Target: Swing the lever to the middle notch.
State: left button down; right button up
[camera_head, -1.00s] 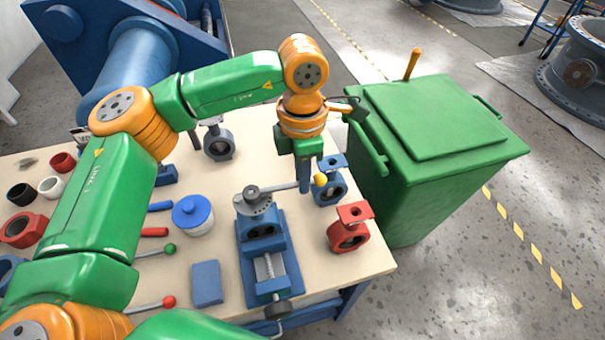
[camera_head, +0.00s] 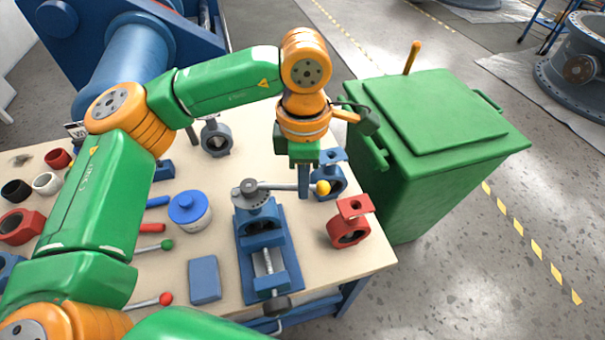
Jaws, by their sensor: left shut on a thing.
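The lever (camera_head: 280,186) is a grey metal bar with a yellow ball knob (camera_head: 322,188) at its right end. It runs from a notched grey disc (camera_head: 249,188) on top of the valve, roughly level across the picture to the right. The valve body is clamped in a blue vise (camera_head: 268,262). My left gripper (camera_head: 304,182) points down with blue fingers shut on the lever, just left of the knob. The fingers hide part of the bar there. The disc's notches are too small to tell which one the lever is at. My right gripper is not in view.
A blue valve body (camera_head: 329,183) stands close behind the knob, and a red one (camera_head: 349,228) stands to the right. A blue-lidded jar (camera_head: 189,211), a blue block (camera_head: 205,280) and loose levers lie left of the vise. A green bin (camera_head: 410,185) stands beyond the table's right edge.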

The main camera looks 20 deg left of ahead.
pick_arm(q)
jog(key=s+m+b, duration=0.1)
jog(key=s+m, duration=0.1)
jog(key=m, duration=0.1)
jog(key=s+m+b, duration=0.2)
jog(key=s+m, duration=0.1)
jog(key=shift+s+d, duration=0.1)
jog(key=shift+d, duration=0.05)
jog(key=c, duration=0.8)
grip_release()
jog(key=shift+d, duration=0.1)
notch_tip(320, 180, up, 7)
jog(key=p, duration=0.5)
